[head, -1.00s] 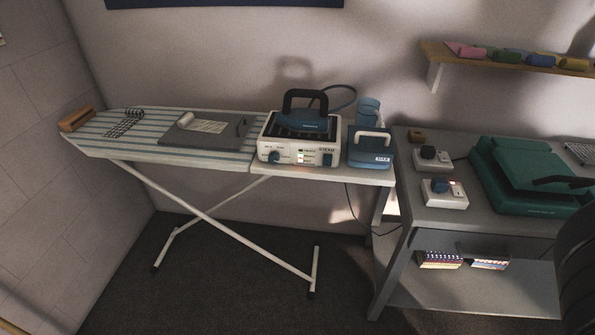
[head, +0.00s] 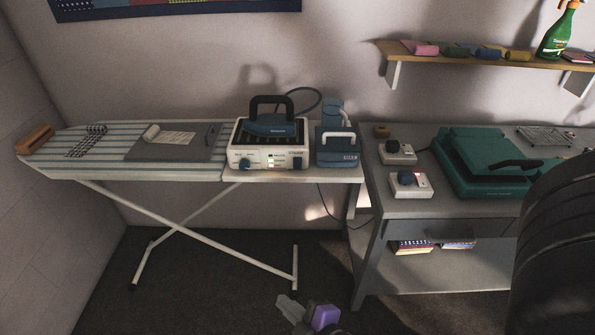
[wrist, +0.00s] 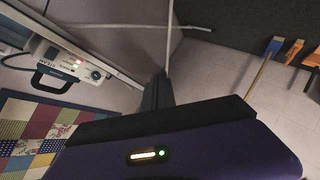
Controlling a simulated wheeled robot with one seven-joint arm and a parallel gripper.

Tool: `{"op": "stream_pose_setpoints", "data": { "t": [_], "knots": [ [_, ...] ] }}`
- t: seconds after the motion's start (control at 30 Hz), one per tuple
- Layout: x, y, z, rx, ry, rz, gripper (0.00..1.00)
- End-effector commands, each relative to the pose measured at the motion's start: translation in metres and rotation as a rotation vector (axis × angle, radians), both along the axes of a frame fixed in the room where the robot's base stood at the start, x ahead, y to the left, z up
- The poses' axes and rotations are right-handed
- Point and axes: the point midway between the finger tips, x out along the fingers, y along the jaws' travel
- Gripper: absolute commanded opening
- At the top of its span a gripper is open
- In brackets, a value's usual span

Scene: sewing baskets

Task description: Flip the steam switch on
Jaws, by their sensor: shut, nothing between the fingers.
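The steam station (head: 240,152) is a white box at the right end of the ironing board, with a blue iron (head: 272,125) on top. Its front panel has a blue knob (head: 245,164) at left, small lit lamps (head: 270,161) in the middle and a small dark switch (head: 297,163) at right; its position is too small to tell. My gripper (head: 288,305) is low at the bottom edge of the head view, shut and empty, well below and apart from the station. In the wrist view the station (wrist: 45,55) appears turned at the left, away from my gripper's dark fingers (wrist: 157,92).
The striped ironing board (head: 110,135) stands on thin crossed legs. A blue tank (head: 336,156) sits right of the station. A grey table (head: 400,207) holds two switch boxes and a green press (head: 490,165). Floor (head: 200,270) in front is dark and open.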

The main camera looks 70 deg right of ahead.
Motion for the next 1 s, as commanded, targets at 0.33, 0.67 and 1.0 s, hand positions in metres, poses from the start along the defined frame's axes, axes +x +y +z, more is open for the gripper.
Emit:
{"op": "stream_pose_setpoints", "data": {
  "t": [0.33, 0.67, 1.0],
  "knots": [
    [0.061, -0.16, 0.054, -0.553, 0.223, -0.364, 0.0],
    [0.063, -0.204, 0.089, -0.706, 0.29, -0.504, 0.0],
    [0.064, -0.206, 0.088, -0.704, 0.288, -0.502, 0.0]
  ]
}}
